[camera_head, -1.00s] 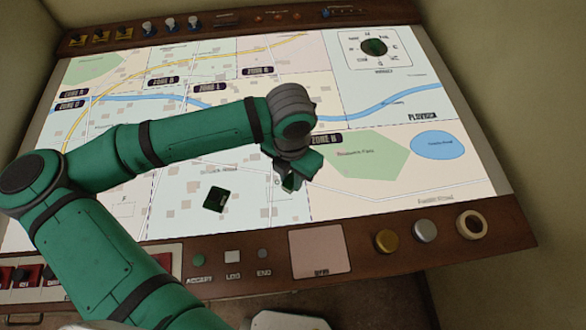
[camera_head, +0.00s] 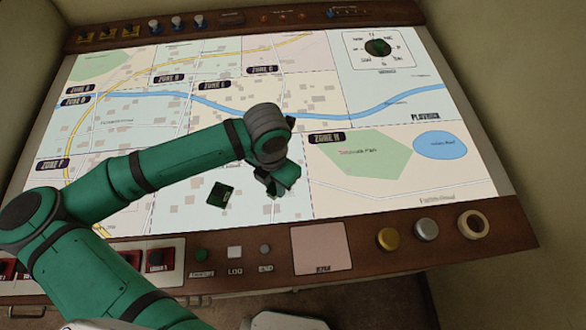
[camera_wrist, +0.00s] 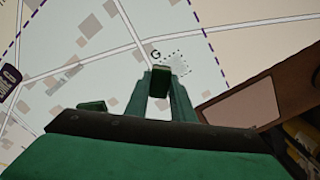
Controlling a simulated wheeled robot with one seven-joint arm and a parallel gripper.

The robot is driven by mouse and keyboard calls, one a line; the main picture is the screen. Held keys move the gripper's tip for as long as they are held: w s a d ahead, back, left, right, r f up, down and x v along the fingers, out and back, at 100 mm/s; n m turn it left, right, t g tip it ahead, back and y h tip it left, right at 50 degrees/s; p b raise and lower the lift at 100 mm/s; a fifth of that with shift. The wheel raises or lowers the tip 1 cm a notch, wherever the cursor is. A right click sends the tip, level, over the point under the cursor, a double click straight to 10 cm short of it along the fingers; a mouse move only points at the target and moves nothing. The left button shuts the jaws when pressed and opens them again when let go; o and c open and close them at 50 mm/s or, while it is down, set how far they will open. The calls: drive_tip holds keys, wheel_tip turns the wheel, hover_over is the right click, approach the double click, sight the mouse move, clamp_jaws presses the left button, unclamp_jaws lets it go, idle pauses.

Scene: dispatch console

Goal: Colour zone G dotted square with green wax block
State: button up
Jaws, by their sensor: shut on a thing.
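My gripper (camera_head: 272,189) is over the lower middle of the lit map, left of the Zone H label. In the wrist view its fingers (camera_wrist: 160,84) are shut on a small dark green block, the green wax block (camera_wrist: 159,79). The dotted square (camera_wrist: 178,63) shows just beyond and right of the block's tip, beside a letter G. The block partly overlaps its near left side in that view. I cannot tell whether the block touches the map. In the head view the arm and gripper hide the dotted square and the block.
A dark green square object (camera_head: 220,195) lies on the map left of my gripper. The console's wooden front edge holds a pink panel (camera_head: 318,248), buttons and gold and silver knobs (camera_head: 388,239). A round dial (camera_head: 378,47) is at the map's top right.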

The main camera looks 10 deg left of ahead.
sight(294, 189)
drive_tip(key=shift+s+a, duration=0.2)
drive_tip(key=shift+a, duration=0.95)
drive_tip(key=shift+w+d, duration=0.2)
drive_tip(key=shift+d, duration=0.7)
drive_tip(key=shift+w+d, duration=0.25)
drive_tip(key=shift+d, duration=0.6)
drive_tip(key=shift+w+d, duration=0.2)
drive_tip(key=shift+d, duration=0.7)
drive_tip(key=shift+w+d, duration=0.25)
drive_tip(key=shift+d, duration=0.6)
drive_tip(key=shift+w+d+r, duration=0.15)
wheel_tip(294, 189, up, 8)
drive_tip(key=shift+f, duration=0.35)
